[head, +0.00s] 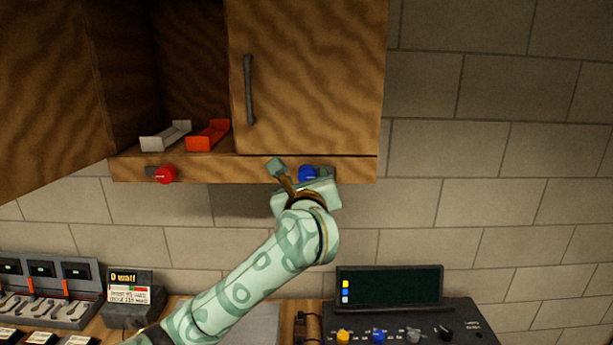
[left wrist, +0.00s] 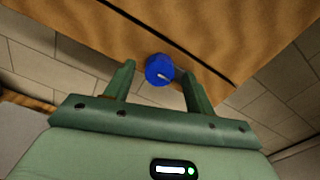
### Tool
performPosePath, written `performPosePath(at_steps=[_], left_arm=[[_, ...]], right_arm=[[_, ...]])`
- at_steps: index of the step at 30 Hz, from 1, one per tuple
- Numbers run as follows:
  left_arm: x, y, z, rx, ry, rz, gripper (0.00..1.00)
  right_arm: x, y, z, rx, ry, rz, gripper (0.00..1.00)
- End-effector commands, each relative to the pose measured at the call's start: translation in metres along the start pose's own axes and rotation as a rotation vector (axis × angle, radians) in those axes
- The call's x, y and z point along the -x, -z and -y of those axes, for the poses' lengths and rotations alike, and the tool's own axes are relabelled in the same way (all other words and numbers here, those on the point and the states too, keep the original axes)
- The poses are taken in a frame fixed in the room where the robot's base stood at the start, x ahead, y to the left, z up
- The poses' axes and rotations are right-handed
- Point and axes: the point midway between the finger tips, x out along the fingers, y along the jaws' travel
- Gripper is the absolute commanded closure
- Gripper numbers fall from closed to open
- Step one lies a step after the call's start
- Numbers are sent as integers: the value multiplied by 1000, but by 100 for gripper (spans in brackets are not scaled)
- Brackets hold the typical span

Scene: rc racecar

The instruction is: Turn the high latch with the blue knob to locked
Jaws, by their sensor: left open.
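The blue knob (head: 308,173) of the high latch sits on the bottom rail of the wooden wall cabinet (head: 330,80), below its closed right door. My left gripper (head: 305,174) is raised to the rail at the knob. The fingers are open, with a gap on each side of the knob. The rest of the latch is hidden in the head view. My right gripper is not in view.
A grey holder (head: 166,135) and a red holder (head: 208,135) lie inside the cabinet. A control console (head: 400,320) and chargers (head: 45,290) stand below.

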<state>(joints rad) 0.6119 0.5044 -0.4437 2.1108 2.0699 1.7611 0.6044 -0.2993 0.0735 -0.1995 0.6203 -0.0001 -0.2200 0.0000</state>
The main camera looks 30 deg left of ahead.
Motion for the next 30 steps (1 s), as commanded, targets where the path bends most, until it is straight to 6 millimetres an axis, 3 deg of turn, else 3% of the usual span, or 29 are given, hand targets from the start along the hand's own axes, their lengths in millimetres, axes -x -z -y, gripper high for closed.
performPosePath(at_steps=[11,16,24,30], left_arm=[[-8,1,0,0,1,-1,45],[-8,1,0,0,0,-1,90],[-8,2,-1,12,0,-1,90],[-8,4,-1,80,1,-1,90]], right_arm=[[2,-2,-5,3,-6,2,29],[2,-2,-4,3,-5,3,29],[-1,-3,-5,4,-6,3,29],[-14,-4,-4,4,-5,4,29]])
